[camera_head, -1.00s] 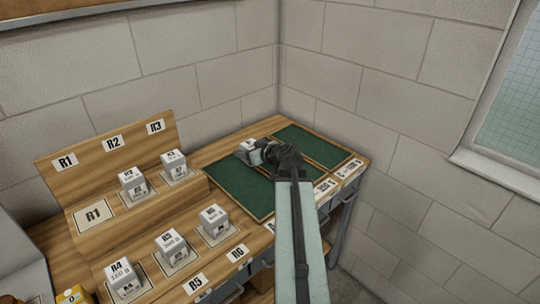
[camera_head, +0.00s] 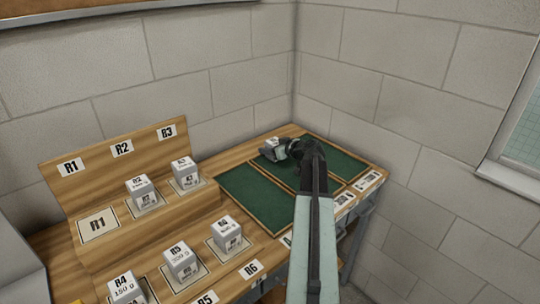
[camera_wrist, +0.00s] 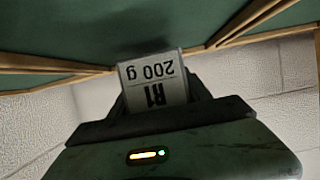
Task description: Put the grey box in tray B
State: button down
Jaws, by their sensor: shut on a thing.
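The grey box (camera_wrist: 153,78), marked R1 200 g, is between the jaws of my gripper in the wrist view, its label upside down. In the head view the box (camera_head: 271,143) shows as a small pale shape at my gripper (camera_head: 280,151), near the far ends of the trays. My gripper is shut on it. I cannot read which is tray B. The head view does not settle the box's height above them.
A stepped wooden rack stands at left, with an empty R1 place (camera_head: 98,226). Labelled boxes stand at R2 (camera_head: 142,193), R3 (camera_head: 186,173) and on the lower step, including one near R6 (camera_head: 227,237). Walls close off the back and right.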

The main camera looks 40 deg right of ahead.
jog(key=shift+s+f, duration=0.15)
jog(key=shift+f, duration=0.6)
jog(key=shift+r, duration=0.15)
jog(key=shift+c, duration=2.4)
grip_release()
jog(key=shift+s+r, duration=0.1)
jog(key=shift+r, duration=0.1)
jog(key=p+v, duration=0.4)
jog(key=v, duration=0.6)
jog(key=shift+s+a+r, duration=0.1)
jog(key=shift+s, duration=0.25)
jog(key=shift+s+r+p, duration=0.1)
jog(key=shift+s+p, duration=0.25)
jog(key=shift+s, duration=0.1)
